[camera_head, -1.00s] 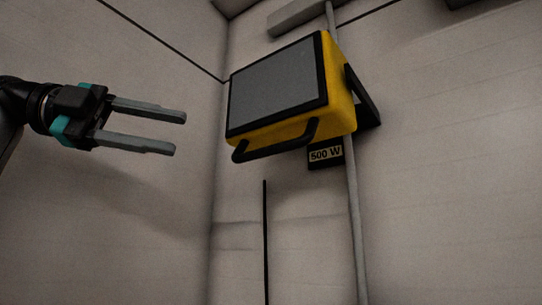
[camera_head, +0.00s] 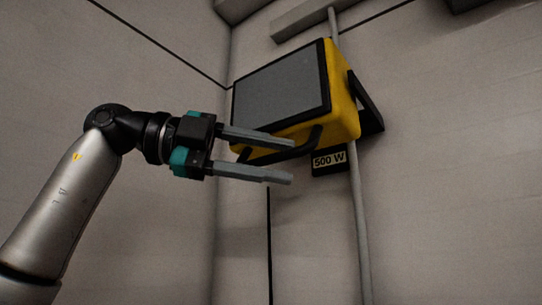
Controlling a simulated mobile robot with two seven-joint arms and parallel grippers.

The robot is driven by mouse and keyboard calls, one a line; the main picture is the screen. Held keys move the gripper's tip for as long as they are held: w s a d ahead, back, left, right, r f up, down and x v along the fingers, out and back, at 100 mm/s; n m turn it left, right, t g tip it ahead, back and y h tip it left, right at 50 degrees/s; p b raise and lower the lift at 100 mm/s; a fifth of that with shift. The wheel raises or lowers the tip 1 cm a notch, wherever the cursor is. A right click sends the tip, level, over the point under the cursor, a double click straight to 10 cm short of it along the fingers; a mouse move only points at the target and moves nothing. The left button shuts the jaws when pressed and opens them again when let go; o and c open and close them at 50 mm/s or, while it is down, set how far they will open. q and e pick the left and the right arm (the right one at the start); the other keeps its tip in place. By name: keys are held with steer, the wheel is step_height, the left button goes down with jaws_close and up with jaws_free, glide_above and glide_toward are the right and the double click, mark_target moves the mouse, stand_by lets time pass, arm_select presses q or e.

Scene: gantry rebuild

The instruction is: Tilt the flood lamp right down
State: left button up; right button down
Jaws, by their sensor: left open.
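The flood lamp (camera_head: 345,92) has a yellow body with a dark grey front panel in a black frame, facing left and towards me. It hangs high on the wall on a black bracket (camera_head: 367,103). A black bar handle (camera_head: 313,141) runs along its lower front edge. My left gripper (camera_head: 291,161) is open and empty, its fingers pointing right. In the picture the upper finger crosses the lamp's lower edge and part of the handle; the lower finger is below it. I cannot tell whether either finger touches the handle. My right gripper is not in view.
A grey vertical pole (camera_head: 358,220) runs behind the lamp. A black sign reading "500 W" (camera_head: 329,160) is under the lamp. A thin dark vertical line (camera_head: 269,245) is on the wall below. The wall area to the right is clear.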

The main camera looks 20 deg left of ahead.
arm_select(q)
steer(key=shift+c, duration=0.4)
jaws_close()
stand_by(0.9)
